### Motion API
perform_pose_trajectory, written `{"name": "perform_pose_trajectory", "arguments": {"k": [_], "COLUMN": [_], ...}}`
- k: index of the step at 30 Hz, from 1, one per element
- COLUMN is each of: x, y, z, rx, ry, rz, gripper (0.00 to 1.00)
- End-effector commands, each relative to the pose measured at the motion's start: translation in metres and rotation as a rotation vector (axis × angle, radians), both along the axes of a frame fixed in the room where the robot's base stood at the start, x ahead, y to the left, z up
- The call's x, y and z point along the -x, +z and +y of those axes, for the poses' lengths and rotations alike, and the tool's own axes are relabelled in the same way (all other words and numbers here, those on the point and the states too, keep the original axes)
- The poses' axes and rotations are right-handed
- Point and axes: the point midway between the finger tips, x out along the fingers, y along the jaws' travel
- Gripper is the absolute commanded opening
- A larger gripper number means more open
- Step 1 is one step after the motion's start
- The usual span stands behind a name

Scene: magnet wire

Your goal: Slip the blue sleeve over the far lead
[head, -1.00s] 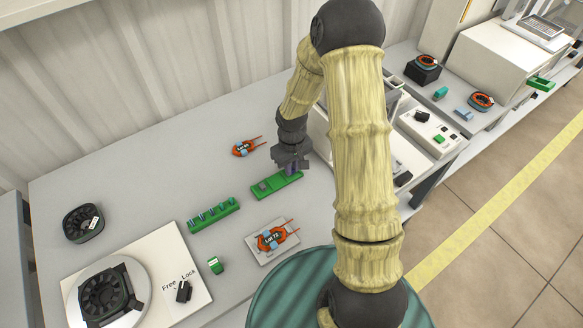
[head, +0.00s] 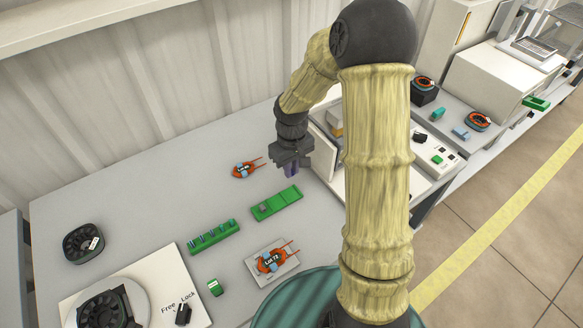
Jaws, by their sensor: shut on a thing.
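My gripper (head: 291,171) hangs in the air behind the green block (head: 284,205), fingers down. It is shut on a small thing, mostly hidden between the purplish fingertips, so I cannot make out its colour. An orange coil marked Lot 72 (head: 270,262) lies on a light plate (head: 290,271) in front of that block. Its two thin leads (head: 290,248) point right and back, one farther than the other; I see no sleeve on them. A similar coil (head: 243,170) with two leads lies farther back, left of my gripper. Small blue pieces sit in a green rack (head: 228,233).
A small green-and-white piece (head: 215,287) lies beside a white board with a Free/Lock switch (head: 184,313). A black fan part (head: 83,243) stands at the left. A pale box-like machine (head: 328,165) stands right of my gripper. The table's back left is clear.

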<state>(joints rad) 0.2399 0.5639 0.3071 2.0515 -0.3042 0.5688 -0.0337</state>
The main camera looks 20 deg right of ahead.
Motion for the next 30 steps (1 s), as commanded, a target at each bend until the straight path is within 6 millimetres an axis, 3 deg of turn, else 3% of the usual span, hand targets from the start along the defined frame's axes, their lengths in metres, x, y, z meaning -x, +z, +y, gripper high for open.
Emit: {"name": "perform_pose_trajectory", "arguments": {"k": [8, 18, 30], "x": [-0.002, -0.025, -0.027], "y": [-0.006, -0.07, -0.074], "z": [0.0, 0.002, 0.001], "rx": [-0.003, -0.001, 0.0], "ry": [-0.024, -0.293, -0.316], "rz": [0.002, 0.004, 0.0], "gripper": [0.01, 0.01, 0.01]}}
